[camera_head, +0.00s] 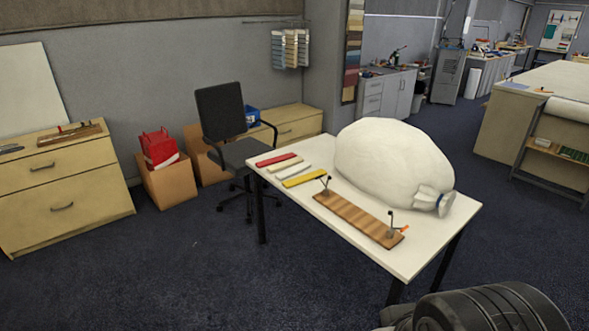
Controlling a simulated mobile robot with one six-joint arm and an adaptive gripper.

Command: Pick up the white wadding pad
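A row of flat, narrow pads lies near the left end of the white table (400,258). They are a red pad (276,159), a white pad (286,166), a second whitish pad (293,172) and a yellow pad (304,177). The two pale pads lie side by side between the red and yellow ones. At this size I cannot tell which pale pad is wadding. My gripper is not in view; a dark, rounded part at the lower right appears to be my arm.
A large, stuffed white bag (391,160) fills the table's right back. A wooden board with upright metal fittings (358,217) lies along the front. An office chair (226,125) stands behind the left end. Dark carpet in front is clear.

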